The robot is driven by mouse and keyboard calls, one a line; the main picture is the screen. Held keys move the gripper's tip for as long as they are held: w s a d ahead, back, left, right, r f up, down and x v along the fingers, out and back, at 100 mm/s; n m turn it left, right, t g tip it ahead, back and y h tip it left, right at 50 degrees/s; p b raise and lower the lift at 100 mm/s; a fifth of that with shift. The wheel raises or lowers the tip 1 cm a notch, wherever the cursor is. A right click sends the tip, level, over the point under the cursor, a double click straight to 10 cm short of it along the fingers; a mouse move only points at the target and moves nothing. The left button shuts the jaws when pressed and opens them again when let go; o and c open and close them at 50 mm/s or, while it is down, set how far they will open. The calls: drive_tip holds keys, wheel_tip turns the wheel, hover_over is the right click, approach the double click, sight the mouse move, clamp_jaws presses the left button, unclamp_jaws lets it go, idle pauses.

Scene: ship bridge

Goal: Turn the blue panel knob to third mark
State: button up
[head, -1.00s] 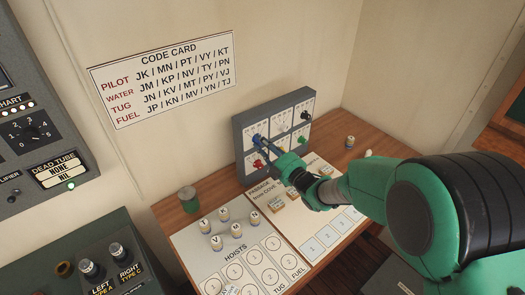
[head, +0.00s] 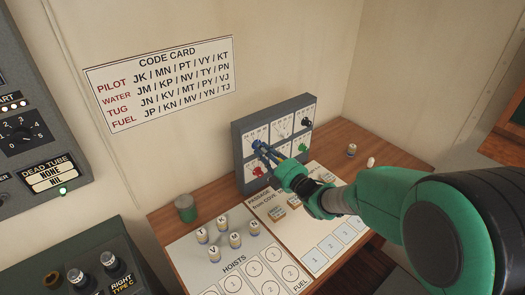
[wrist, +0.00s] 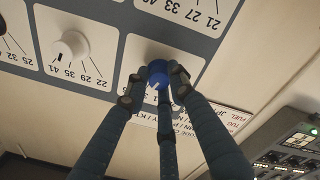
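The blue panel knob (wrist: 157,70) is on its white dial plate, between my fingertips in the wrist view. A short white line shows on its face, toward the bottom of that picture. In the head view the knob (head: 257,143) is at the upper left of the grey panel (head: 240,168). My gripper (wrist: 158,80) has its fingers closed in around the knob, and they appear to touch its sides. In the head view my gripper (head: 265,152) reaches the panel from the lower right. Fingers hide most of this dial's marks and numbers.
A white knob (wrist: 70,46) sits on the neighbouring dial. The panel also has a red knob (head: 260,170), a green knob (head: 303,147) and a black knob (head: 305,122). Several lettered pegs (head: 235,240) and a green cup (head: 185,208) stand on the desk below.

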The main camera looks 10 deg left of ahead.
drive_tip(key=shift+o, duration=1.4)
drive_tip(key=v, duration=1.2)
